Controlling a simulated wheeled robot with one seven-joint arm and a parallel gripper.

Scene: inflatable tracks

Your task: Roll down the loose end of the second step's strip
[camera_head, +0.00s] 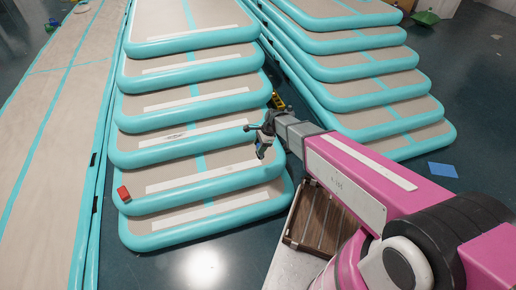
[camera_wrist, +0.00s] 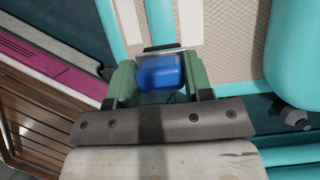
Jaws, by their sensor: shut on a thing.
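The second step from the bottom (camera_head: 150,206) of the left stack has a teal rim and beige top. Its pale strip (camera_head: 195,179) runs across the top, with its right end near my gripper. My gripper (camera_head: 264,140) is at the right end of this step. In the wrist view, my gripper (camera_wrist: 162,78) has green fingers shut on a blue tool (camera_wrist: 162,70). Just beyond the tool is a pale strip (camera_wrist: 188,22) beside beige surface. I cannot tell whether the strip's end lies flat.
A red block (camera_head: 124,193) rests at the step's left edge. A second stack of teal-rimmed steps (camera_head: 390,100) stands on the right. A brown slatted crate (camera_head: 318,218) stands below my arm. A blue sheet (camera_head: 442,170) lies on the floor at right.

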